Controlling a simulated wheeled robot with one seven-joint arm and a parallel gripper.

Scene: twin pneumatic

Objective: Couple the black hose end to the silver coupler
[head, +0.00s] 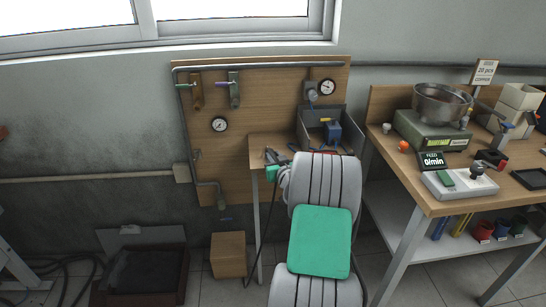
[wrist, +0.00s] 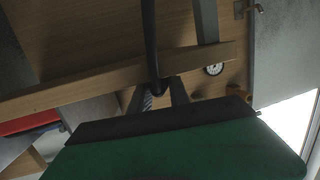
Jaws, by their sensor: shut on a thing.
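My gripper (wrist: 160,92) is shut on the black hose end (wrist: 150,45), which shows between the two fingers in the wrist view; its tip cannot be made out. In the head view my gripper (head: 271,157) is over the left part of the small wooden table, and the black hose (head: 261,235) hangs from it toward the floor. Two small fittings are on the wall board, apart from my gripper: a brownish one (head: 197,97) with a green end at left and a greyish one (head: 234,90) with a purple end at right. The greyish one looks like the silver coupler, but it is too small to be sure.
The wooden wall board (head: 270,100) carries pipes and two gauges (head: 219,124). A grey bin (head: 312,130) with a blue item stands on the small table (head: 262,148). A workbench (head: 440,200) with equipment is at right. A wooden box (head: 228,254) stands on the floor.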

